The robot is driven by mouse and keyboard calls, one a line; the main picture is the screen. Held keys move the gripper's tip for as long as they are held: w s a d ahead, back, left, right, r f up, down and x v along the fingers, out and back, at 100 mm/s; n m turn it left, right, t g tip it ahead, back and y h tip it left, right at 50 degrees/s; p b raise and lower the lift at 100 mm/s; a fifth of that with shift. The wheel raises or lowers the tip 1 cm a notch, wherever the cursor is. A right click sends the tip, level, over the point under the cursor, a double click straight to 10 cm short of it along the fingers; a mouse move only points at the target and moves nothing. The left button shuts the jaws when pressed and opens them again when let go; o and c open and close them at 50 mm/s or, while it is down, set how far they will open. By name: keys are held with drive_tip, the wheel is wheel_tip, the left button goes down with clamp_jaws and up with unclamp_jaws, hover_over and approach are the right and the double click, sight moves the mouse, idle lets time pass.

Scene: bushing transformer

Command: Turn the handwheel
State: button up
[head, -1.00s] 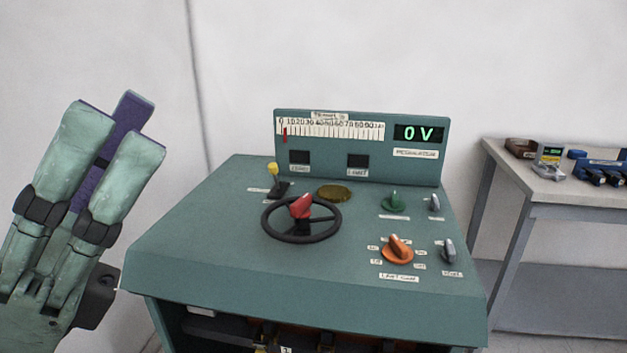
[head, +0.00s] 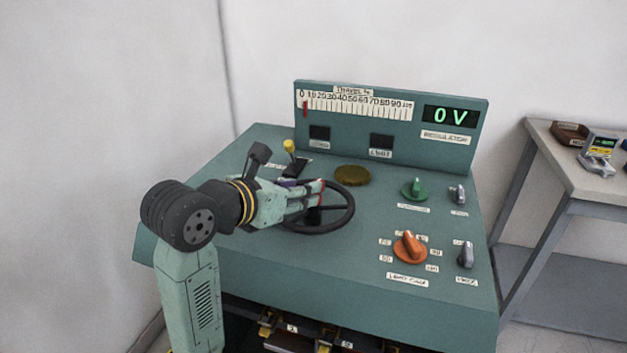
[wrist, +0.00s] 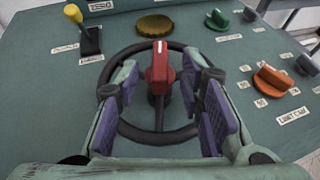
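The black handwheel (head: 345,222) lies on the sloped top of the green control console (head: 225,195). Its rim, spokes and hub also show in the wrist view (wrist: 190,62). A red knob (wrist: 160,68) stands up at the hub in the wrist view; in the head view my fingers mostly cover it. My gripper (wrist: 168,100) is open, with its purple-padded fingers on the left and right of the red knob and a gap on each side. In the head view my gripper (head: 312,192) reaches over the left part of the wheel.
A yellow-tipped lever (head: 290,148) stands behind the wheel. To the right are a green knob (head: 414,188), an orange knob (head: 409,246) and grey switches (head: 465,255). The display (head: 451,115) reads 0 V. A side table (head: 560,165) stands at the right.

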drive_tip(key=p+x, duration=0.1)
drive_tip(key=x, duration=0.4)
drive_tip(key=shift+w+d, duration=0.1)
drive_tip(key=shift+c, duration=0.6)
drive_tip(key=c, duration=0.5)
clamp_jaws()
drive_tip(key=shift+f, duration=0.1)
